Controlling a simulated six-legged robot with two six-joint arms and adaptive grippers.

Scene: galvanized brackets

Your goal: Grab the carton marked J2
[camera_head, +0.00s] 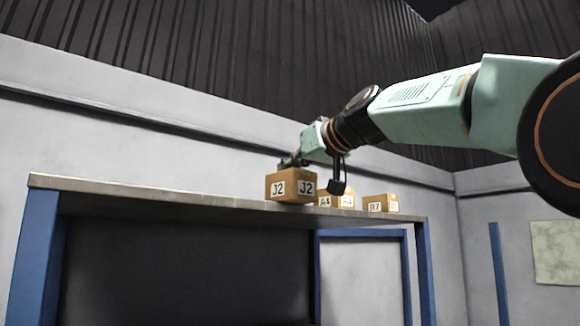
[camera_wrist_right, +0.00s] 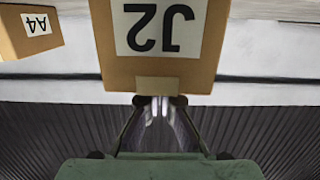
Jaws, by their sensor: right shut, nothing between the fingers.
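The carton marked J2 (camera_head: 291,187) is a brown box with white labels, standing on a high shelf (camera_head: 150,196) near its front edge. In the right wrist view the J2 carton (camera_wrist_right: 160,66) shows upside down and large, just beyond the fingertips. My right gripper (camera_head: 292,161) is at the top of the carton in the head view, partly hidden by it. In the wrist view the right gripper (camera_wrist_right: 157,103) is shut and empty, with its tips close to the carton's edge; I cannot tell whether they touch it. My left gripper is not in view.
Cartons marked A4 (camera_head: 337,199) and R7 (camera_head: 381,204) stand to the right on the shelf. The A4 carton also shows in the wrist view (camera_wrist_right: 28,30). Blue posts (camera_head: 34,262) support the shelf, and a pale wall stands behind. The shelf left of J2 is clear.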

